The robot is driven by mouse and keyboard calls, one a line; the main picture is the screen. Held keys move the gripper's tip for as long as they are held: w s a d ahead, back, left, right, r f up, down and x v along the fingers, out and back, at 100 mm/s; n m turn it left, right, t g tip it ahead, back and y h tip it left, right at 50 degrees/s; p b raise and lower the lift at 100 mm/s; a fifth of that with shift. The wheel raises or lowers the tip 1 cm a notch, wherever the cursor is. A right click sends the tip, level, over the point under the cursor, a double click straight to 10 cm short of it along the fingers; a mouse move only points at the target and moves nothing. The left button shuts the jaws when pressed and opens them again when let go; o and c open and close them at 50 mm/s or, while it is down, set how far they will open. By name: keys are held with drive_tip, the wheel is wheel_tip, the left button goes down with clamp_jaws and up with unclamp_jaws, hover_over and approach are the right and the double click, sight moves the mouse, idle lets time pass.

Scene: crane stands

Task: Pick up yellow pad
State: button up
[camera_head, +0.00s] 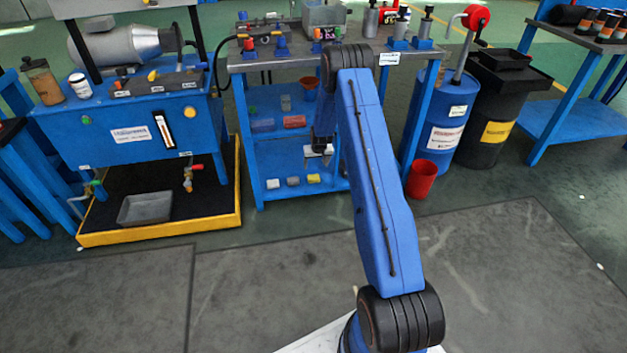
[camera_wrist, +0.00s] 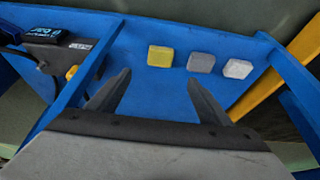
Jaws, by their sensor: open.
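The yellow pad (camera_wrist: 160,56) lies flat on a blue shelf in the wrist view, the leftmost of a row of three. In the head view the yellow pad (camera_head: 314,179) is at the right end of the row on the lowest shelf (camera_head: 330,188) of the blue stand. My gripper (camera_wrist: 158,92) is open and empty, its two fingers pointing towards the row, with the yellow pad beyond and between the fingertips. In the head view my gripper (camera_head: 318,151) is above the lower shelf, partly hidden by my arm.
A grey pad (camera_wrist: 201,62) and a whitish pad (camera_wrist: 238,68) lie beside the yellow one. The middle shelf (camera_head: 262,98) with several items is above the row. A blue divider (camera_wrist: 88,82) stands left of my fingers. A red bucket (camera_head: 421,179) stands right of the stand.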

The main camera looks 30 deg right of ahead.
sight(313, 176)
drive_tip(key=x, duration=1.4)
drive_tip(key=shift+w, duration=0.1)
drive_tip(key=c, duration=1.2)
drive_tip(key=shift+r, duration=0.1)
